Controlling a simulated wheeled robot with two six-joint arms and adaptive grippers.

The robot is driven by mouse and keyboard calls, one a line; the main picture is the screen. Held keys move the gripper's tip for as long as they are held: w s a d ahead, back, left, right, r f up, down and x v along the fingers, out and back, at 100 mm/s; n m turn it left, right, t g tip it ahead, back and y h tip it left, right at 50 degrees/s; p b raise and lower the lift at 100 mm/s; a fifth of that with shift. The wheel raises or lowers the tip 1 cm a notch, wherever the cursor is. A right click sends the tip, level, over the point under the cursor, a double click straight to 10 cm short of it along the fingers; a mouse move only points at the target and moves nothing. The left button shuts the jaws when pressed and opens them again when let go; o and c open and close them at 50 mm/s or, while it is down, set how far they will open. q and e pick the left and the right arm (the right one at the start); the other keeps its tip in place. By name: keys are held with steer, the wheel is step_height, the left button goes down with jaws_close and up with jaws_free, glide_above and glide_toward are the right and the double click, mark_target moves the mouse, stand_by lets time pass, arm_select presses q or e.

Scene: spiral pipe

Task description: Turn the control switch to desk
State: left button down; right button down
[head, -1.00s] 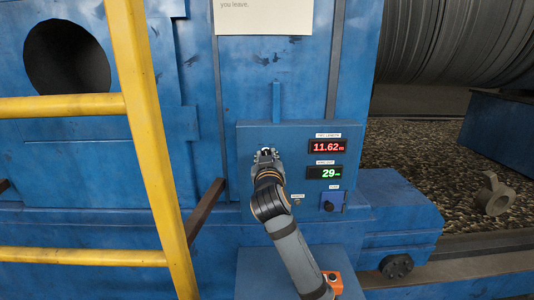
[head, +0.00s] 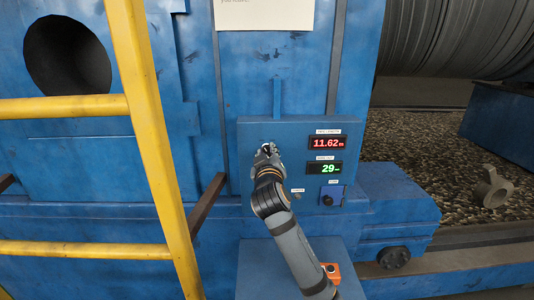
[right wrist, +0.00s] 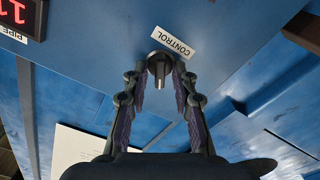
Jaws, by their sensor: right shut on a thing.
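The control switch (right wrist: 159,66) is a small round knob with a dark grip on the blue panel. In the right wrist view its grip points down the picture, and a white CONTROL label (right wrist: 171,43) shows upside down beside it. My right gripper (right wrist: 160,78) has a finger on each side of the knob and is shut on it. In the head view my right gripper (head: 267,150) is at the left part of the panel (head: 255,128) and mostly hides the switch. My left gripper is out of view.
A red display (head: 327,143) and a green display (head: 325,168) are on the panel, right of my gripper. A small key-like switch (head: 327,200) sits below them. A yellow ladder (head: 150,140) stands to the left. An orange box (head: 331,270) is below the panel.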

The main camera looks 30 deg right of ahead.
steer(key=shift+f, duration=0.15)
steer(key=c, duration=1.4)
jaws_free()
steer(key=v, duration=0.7)
steer(key=shift+s, duration=0.2)
steer(key=shift+a, duration=0.1)
